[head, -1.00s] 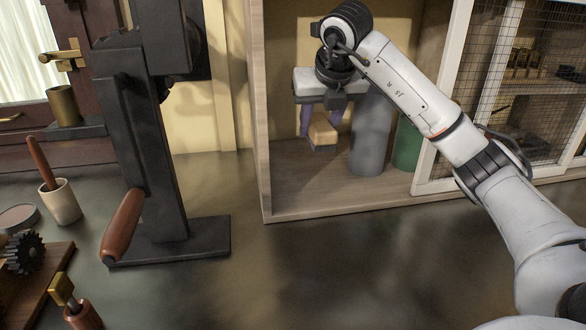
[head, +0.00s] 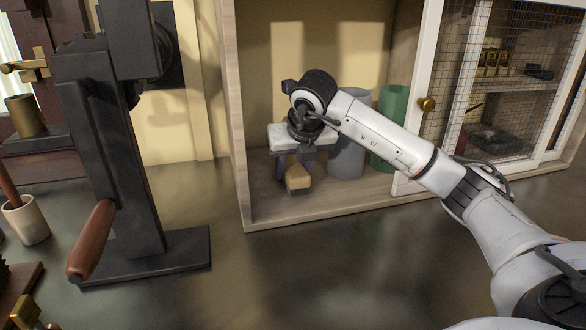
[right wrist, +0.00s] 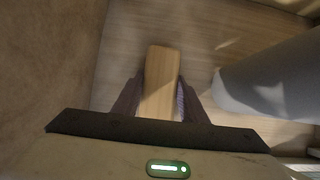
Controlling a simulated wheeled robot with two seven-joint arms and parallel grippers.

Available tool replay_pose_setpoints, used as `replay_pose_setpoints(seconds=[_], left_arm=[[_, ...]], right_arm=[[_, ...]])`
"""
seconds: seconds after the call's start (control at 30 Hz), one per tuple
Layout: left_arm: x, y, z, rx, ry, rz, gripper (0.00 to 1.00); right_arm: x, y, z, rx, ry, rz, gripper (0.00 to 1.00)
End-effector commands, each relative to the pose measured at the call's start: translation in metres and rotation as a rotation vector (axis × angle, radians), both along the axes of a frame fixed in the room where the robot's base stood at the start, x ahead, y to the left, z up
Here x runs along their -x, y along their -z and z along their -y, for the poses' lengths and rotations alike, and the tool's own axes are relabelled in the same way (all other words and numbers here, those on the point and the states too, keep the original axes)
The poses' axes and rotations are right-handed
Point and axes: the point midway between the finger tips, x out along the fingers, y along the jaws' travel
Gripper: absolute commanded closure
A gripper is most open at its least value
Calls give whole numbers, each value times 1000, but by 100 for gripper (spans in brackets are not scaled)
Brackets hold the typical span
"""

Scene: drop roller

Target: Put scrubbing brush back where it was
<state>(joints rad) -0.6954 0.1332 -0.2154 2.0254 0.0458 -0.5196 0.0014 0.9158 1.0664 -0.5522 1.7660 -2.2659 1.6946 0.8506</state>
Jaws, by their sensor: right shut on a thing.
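The scrubbing brush (head: 298,179), a wooden block with a darker underside, is inside the open bay of the wooden cabinet (head: 237,150). My right gripper (head: 294,169) reaches into the bay, pointing down, and is shut on the brush. In the right wrist view the brush's tan wooden top (right wrist: 160,75) sits between the two dark fingers of my right gripper (right wrist: 160,98). The brush is low, close above or on the cabinet floor (head: 270,212); I cannot tell whether it touches. My left gripper is not in view.
A grey cylinder (head: 347,160) stands right of the brush, close to my gripper, and shows in the right wrist view (right wrist: 270,80). A green cylinder (head: 391,115) stands behind it. A mesh door (head: 425,104) is at the right. A black lever press (head: 120,150) stands left.

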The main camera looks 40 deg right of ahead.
Motion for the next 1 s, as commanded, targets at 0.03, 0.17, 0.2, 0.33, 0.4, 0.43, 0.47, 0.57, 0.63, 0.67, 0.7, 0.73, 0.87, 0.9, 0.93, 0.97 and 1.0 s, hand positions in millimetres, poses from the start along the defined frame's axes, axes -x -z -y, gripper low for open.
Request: replay_pose_setpoints(seconds=[0.03, 0.17, 0.2, 0.33, 0.4, 0.43, 0.47, 0.57, 0.63, 0.67, 0.7, 0.73, 0.87, 0.9, 0.93, 0.97, 1.0], left_arm=[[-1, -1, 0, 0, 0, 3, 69], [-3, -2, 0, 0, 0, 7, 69], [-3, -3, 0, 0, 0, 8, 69], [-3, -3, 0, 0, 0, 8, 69], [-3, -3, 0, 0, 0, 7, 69], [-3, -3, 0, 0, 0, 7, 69], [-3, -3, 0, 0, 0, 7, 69], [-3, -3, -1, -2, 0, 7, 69], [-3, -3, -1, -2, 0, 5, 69], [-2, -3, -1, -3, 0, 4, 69], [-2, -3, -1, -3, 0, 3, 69], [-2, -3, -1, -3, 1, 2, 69], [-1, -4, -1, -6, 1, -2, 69], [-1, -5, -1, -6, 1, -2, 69], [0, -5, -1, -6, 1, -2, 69], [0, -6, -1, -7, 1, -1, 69], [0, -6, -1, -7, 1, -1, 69]], right_arm=[[0, 0, 0, 0, 0, 0, 89], [0, 0, 0, 0, -1, -1, 44], [0, 0, 0, 0, -1, -1, 43], [0, 0, 0, 0, -1, -1, 43], [0, -1, 0, 0, -1, -1, 43], [0, 0, 0, -1, -1, -1, 43], [0, -1, -1, -1, -1, -1, 43], [2, -6, -2, 0, -1, 0, 43], [6, -14, -4, -1, -2, 3, 43], [8, -19, -5, -1, -2, 3, 43], [11, -26, -7, 1, -3, 4, 43], [14, -31, -9, 2, -3, 5, 43], [28, -56, -16, 1, -2, 4, 43], [31, -64, -19, 0, -4, 5, 43], [34, -69, -20, 0, -3, 3, 43], [37, -74, -21, 0, -2, 4, 43], [40, -80, -23, 1, -2, 4, 43]])
